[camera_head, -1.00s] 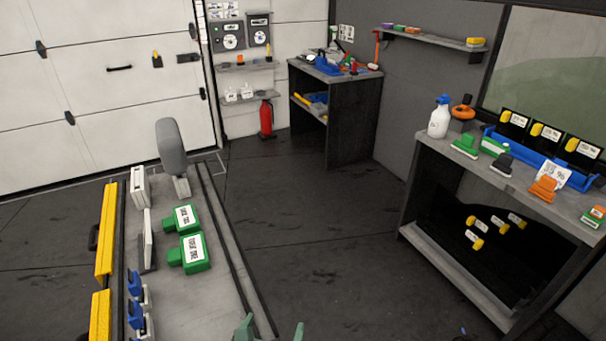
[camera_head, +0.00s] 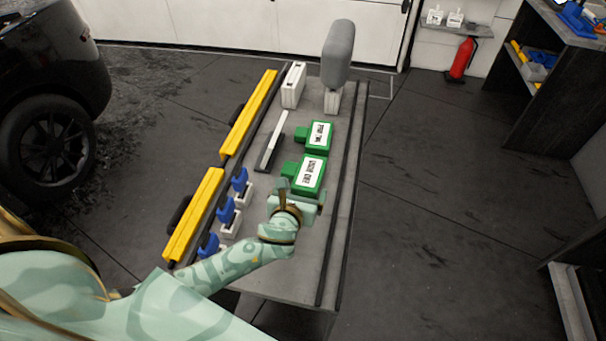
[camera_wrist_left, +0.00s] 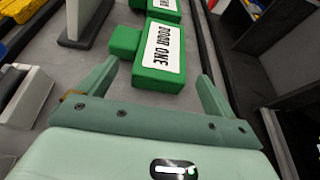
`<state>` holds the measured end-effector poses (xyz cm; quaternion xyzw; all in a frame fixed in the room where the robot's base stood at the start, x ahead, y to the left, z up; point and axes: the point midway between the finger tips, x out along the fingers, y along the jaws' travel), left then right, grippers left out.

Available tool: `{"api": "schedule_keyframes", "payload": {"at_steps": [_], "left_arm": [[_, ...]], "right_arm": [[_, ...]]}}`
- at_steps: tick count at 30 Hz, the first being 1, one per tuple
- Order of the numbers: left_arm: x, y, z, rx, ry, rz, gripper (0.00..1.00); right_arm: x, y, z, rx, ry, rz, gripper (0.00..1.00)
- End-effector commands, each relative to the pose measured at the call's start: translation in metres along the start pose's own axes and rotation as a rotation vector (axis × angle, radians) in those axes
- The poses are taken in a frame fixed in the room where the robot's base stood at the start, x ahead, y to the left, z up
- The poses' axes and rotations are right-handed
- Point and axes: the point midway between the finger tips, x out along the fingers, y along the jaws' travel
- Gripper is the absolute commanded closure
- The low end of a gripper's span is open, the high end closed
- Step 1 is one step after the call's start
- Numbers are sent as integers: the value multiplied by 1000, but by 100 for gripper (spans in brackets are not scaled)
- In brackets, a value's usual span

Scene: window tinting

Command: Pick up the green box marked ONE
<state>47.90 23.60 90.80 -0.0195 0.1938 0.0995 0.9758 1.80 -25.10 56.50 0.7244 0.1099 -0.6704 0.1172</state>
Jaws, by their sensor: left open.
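The green box marked ONE (camera_head: 311,175) lies on the grey table (camera_head: 290,270) with its white label up. It also shows in the left wrist view (camera_wrist_left: 160,55), just ahead of my fingers. My left gripper (camera_head: 293,190) is open and empty, at the near end of this box. In the left wrist view the spread fingers (camera_wrist_left: 155,80) point at the box, which lies beyond and between them. A second green box (camera_head: 319,136) with a white label lies just behind it. My right gripper is not in view.
Blue-topped white items (camera_head: 228,216) and two long yellow pieces (camera_head: 195,214) line the table's left side. A dark block with a white strip (camera_head: 271,150), a white box (camera_head: 294,86) and a grey upright pad (camera_head: 338,55) stand farther back. A car (camera_head: 45,85) stands left.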

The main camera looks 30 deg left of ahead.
Motion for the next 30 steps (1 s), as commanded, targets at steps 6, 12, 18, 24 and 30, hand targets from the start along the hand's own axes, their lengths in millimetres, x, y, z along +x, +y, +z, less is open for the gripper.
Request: {"api": "schedule_keyframes", "payload": {"at_steps": [6,12,18,24,30], "left_arm": [[19,0,-2,-1,2,0,9],[18,0,-1,-1,1,0,17],[18,0,-1,0,1,0,59],[18,0,0,0,1,0,59],[8,0,26,0,-4,-1,59]], "right_arm": [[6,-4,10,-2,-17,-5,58],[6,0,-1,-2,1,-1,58],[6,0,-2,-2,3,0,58],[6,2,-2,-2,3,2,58],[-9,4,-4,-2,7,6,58]]}}
